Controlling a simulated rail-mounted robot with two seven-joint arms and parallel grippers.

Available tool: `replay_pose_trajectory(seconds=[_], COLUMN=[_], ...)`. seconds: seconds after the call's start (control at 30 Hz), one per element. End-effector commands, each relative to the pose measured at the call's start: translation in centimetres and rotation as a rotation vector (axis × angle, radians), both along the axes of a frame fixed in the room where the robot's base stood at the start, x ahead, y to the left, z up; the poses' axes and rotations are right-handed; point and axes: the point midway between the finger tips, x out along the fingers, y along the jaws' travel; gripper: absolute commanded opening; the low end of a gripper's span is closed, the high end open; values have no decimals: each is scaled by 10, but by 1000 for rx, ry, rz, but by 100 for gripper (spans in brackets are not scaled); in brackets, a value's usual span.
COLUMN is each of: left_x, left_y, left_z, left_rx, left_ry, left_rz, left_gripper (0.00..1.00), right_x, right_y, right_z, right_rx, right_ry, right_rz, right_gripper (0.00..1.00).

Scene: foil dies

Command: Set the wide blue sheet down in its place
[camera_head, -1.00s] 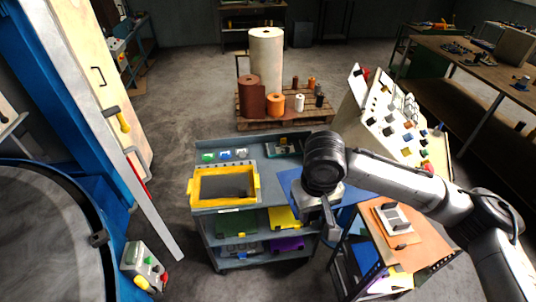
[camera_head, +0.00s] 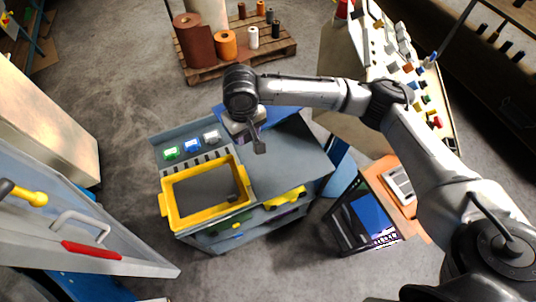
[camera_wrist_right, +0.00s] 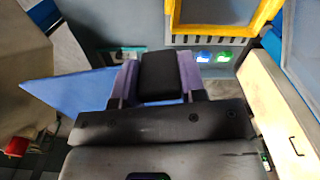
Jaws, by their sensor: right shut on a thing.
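The wide blue sheet (camera_head: 280,113) shows partly behind my right gripper, over the back edge of the grey cart. My right gripper (camera_head: 247,136) is shut on it. In the right wrist view the sheet (camera_wrist_right: 70,97) sticks out flat to the left of the gripper (camera_wrist_right: 160,75), and the gripper and wrist hide part of it. A yellow frame (camera_head: 166,206) around a dark recess sits at the cart's left front. My left gripper is not in view.
Green (camera_head: 171,153), blue (camera_head: 193,145) and white (camera_head: 211,136) pieces line the cart top (camera_head: 295,160), whose right part is clear. A dark rack with an orange top (camera_head: 385,180) stands to the right. A pallet with rolls (camera_head: 225,45) is behind.

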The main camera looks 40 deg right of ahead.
Motion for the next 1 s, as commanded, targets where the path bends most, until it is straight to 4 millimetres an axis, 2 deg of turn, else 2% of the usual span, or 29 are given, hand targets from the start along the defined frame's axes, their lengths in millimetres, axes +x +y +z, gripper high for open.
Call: replay_pose_trajectory(seconds=[0.03,0.1,0.3,0.4,0.5,0.63,1.0], left_x=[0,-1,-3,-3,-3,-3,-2], left_y=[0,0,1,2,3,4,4], left_z=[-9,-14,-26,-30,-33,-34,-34], left_rx=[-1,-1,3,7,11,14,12], left_ry=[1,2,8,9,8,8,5], left_rz=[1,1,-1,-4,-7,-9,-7], left_gripper=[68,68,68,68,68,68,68], right_x=[-1,-1,-9,-15,-19,-24,-25], right_y=[-8,-18,-46,-58,-66,-72,-75], right_z=[-34,-68,-148,-176,-195,-210,-215], right_rx=[-1,-3,-2,-3,-2,-2,-1], right_ry=[11,9,5,4,1,-1,-2], right_rz=[-29,-60,-125,-143,-154,-161,-164], right_gripper=[9,9,9,9,9,9,9])
